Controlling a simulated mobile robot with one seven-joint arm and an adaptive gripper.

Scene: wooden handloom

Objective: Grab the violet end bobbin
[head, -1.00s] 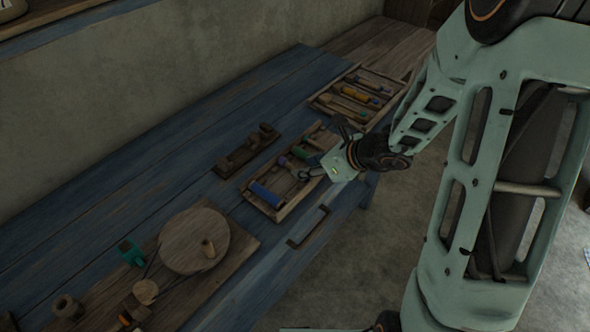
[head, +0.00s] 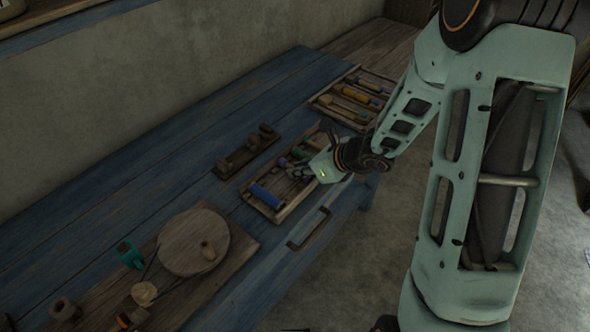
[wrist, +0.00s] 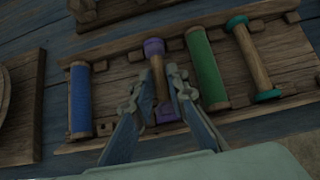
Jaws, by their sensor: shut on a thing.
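The violet end bobbin (wrist: 155,47) is a wooden spool with violet ends, lying in the wooden tray (wrist: 112,48) between a blue bobbin (wrist: 80,98) and a green bobbin (wrist: 206,66) in the wrist view. My gripper (wrist: 161,85) has its two fingers on either side of the bobbin's wooden shaft and is shut on it. The fingers partly cover the shaft and the near violet end. In the head view my gripper (head: 300,172) is at the tray's right part, and the bobbin is hard to make out there.
A bobbin with teal ends (wrist: 253,58) lies right of the green one. In the head view, a second tray with bobbins (head: 316,104) stands behind, and a small wooden rack (head: 246,155) lies to the left. A round wooden disc (head: 180,243) is at the front left.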

